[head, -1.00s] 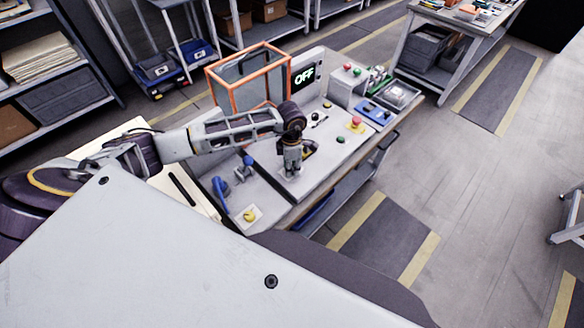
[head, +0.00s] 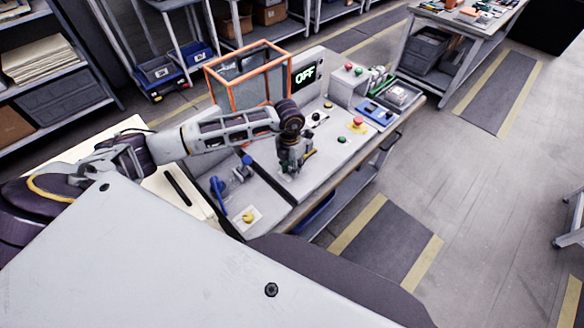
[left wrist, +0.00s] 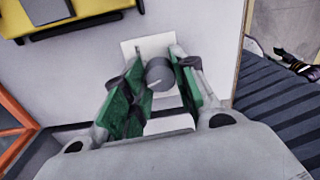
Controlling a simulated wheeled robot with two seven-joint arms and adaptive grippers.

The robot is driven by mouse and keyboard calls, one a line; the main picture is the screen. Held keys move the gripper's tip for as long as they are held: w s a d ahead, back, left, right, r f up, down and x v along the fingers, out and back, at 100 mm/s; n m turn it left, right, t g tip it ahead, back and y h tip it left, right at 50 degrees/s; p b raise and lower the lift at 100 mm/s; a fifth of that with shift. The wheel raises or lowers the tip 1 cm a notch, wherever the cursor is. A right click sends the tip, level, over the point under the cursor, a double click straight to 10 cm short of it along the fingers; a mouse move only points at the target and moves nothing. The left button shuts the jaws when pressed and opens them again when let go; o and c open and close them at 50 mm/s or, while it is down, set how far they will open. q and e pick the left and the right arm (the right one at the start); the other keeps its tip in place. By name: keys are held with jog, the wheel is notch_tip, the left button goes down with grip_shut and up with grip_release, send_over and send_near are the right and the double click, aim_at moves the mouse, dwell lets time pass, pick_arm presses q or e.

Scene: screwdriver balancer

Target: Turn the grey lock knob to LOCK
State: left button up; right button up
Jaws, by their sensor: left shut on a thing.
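The grey lock knob (left wrist: 159,74) shows in the left wrist view in front of a white plate (left wrist: 148,46), with a pale mark on its face. My left gripper (head: 289,170) points down at the bench panel in the head view. In the left wrist view its green finger pads stand on both sides of the knob, shut on it. In the head view the gripper hides the knob. Any LOCK lettering is too small or hidden to read. My right gripper is not in view.
An orange-framed guard box (head: 249,75) stands behind the left arm, beside a display (head: 305,76) reading OFF. A red button (head: 358,121), a blue handle (head: 217,187) and a yellow knob (head: 248,216) stand on the bench.

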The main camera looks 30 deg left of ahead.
aim_at(290, 168)
pick_arm(q)
jog(key=n+b, duration=0.1)
jog(key=n, duration=0.4)
jog(key=shift+r+n, duration=0.1)
jog(key=shift+n, duration=0.2)
dwell(0.4)
jog(key=o, duration=1.1)
jog(key=shift+c, duration=0.2)
notch_tip(290, 168, up, 12)
jog(key=shift+a, duration=0.3)
jog(key=shift+s, duration=0.1)
dwell(0.3)
